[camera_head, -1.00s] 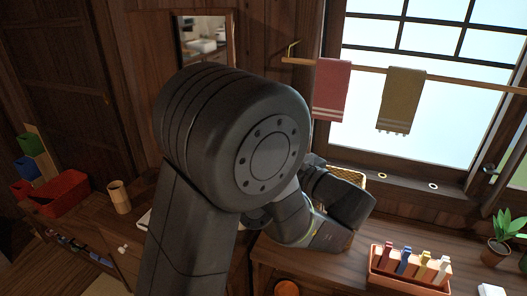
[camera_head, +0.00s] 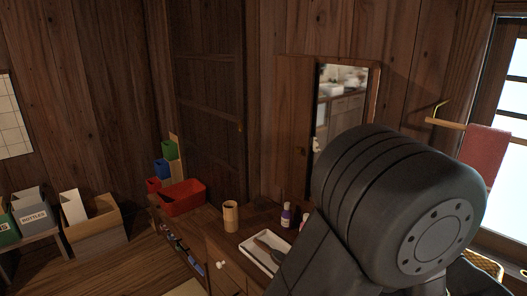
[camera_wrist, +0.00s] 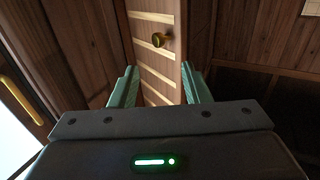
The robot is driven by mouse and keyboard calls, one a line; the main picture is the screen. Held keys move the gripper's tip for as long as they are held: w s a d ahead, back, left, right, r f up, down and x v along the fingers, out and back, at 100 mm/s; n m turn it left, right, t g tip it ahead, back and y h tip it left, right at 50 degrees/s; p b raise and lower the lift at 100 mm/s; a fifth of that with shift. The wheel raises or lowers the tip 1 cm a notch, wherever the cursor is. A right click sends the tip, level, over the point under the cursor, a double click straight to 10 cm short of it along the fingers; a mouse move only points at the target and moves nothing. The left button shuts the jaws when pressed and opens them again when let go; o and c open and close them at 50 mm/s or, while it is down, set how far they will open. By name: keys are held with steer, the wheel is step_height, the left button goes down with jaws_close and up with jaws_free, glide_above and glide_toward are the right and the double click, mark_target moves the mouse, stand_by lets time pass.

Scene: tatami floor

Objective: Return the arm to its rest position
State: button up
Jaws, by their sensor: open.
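My gripper (camera_wrist: 160,88) shows in the wrist view with its two green-grey fingers apart and nothing between them. In the head view my dark arm (camera_head: 400,205) fills the lower right. The gripper itself does not show in the head view.
A wooden counter (camera_head: 215,216) holds a red bin (camera_head: 181,196), a wooden cup (camera_head: 231,216), a white tray (camera_head: 262,262) and small bottles (camera_head: 286,215). A mirror (camera_head: 341,95) hangs behind my arm. Boxes (camera_head: 90,225) stand at the left. A red towel (camera_head: 486,158) hangs at the right.

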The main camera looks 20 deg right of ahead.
steer(key=w+d, duration=0.1)
steer(key=w, duration=0.7)
steer(key=shift+d+p, duration=0.35)
steer(key=shift+w, duration=0.1)
